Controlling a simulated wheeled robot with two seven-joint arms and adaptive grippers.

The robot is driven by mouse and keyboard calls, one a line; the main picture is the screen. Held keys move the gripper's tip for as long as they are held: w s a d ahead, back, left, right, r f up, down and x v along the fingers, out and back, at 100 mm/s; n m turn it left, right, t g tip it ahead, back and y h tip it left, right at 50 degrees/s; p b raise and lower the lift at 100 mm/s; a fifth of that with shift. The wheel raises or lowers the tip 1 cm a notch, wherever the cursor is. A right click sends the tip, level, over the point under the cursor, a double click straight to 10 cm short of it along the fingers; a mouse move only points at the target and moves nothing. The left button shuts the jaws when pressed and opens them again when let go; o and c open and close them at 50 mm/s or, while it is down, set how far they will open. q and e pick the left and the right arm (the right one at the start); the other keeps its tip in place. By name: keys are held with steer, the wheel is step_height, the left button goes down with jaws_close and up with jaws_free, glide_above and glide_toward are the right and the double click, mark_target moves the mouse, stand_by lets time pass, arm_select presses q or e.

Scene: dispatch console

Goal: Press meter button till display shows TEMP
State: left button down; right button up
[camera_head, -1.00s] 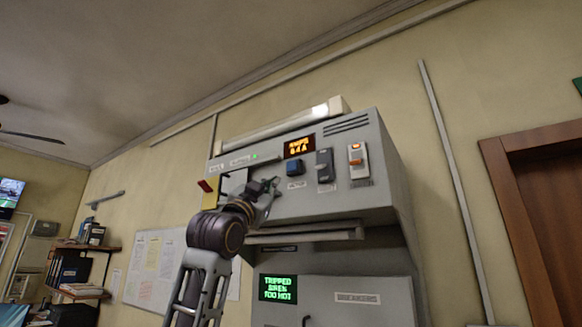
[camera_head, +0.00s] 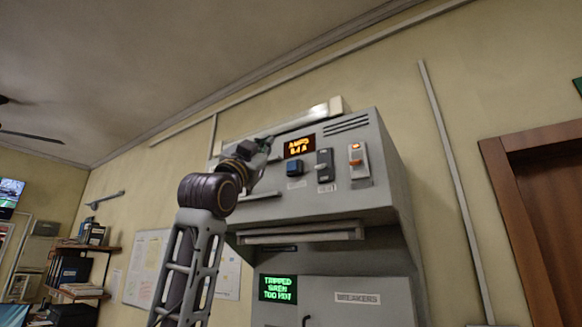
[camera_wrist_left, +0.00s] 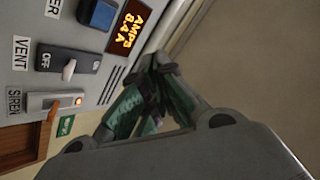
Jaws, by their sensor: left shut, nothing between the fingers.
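The meter display (camera_head: 299,146) on the upper grey console shows orange text reading AMPS 8.4 A; it also shows in the left wrist view (camera_wrist_left: 130,28). The blue meter button (camera_head: 296,168) sits just below the display, and it is at the top of the left wrist view (camera_wrist_left: 98,14). My left gripper (camera_head: 266,143) is shut and empty, up and to the left of the button, apart from it in the picture. Its fingertips (camera_wrist_left: 160,66) show dark and green in the left wrist view. My right gripper is not in view.
Right of the button are a VENT switch (camera_head: 325,165) marked OFF and a SIREN switch (camera_head: 358,161) with a lit orange lamp. A lower green screen (camera_head: 278,288) reads TRIPPED SIREN TOO HOT. A ledge (camera_head: 300,234) juts below the switches.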

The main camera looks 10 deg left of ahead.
arm_select(q)
steer(key=shift+w, duration=0.1)
steer(key=w+d+p, duration=0.2)
steer(key=w+d, duration=0.1)
steer(key=w, duration=0.5)
stand_by(0.5)
steer(key=shift+w+d, duration=0.3)
steer(key=shift+w, duration=0.5)
stand_by(3.0)
steer(key=shift+s, duration=0.2)
steer(key=shift+s+a+b, duration=0.3)
steer(key=shift+s, duration=0.25)
steer(key=shift+s+f, duration=0.1)
steer(key=shift+s+a+b, duration=0.3)
steer(key=shift+s+b, duration=0.1)
steer(key=shift+s, duration=0.35)
steer(key=shift+s+a+b, duration=0.25)
steer(key=shift+s+b, duration=0.1)
steer(key=shift+s, duration=0.4)
steer(key=shift+s+a+b, duration=0.3)
steer(key=shift+s+b, duration=0.1)
steer(key=shift+s, duration=0.35)
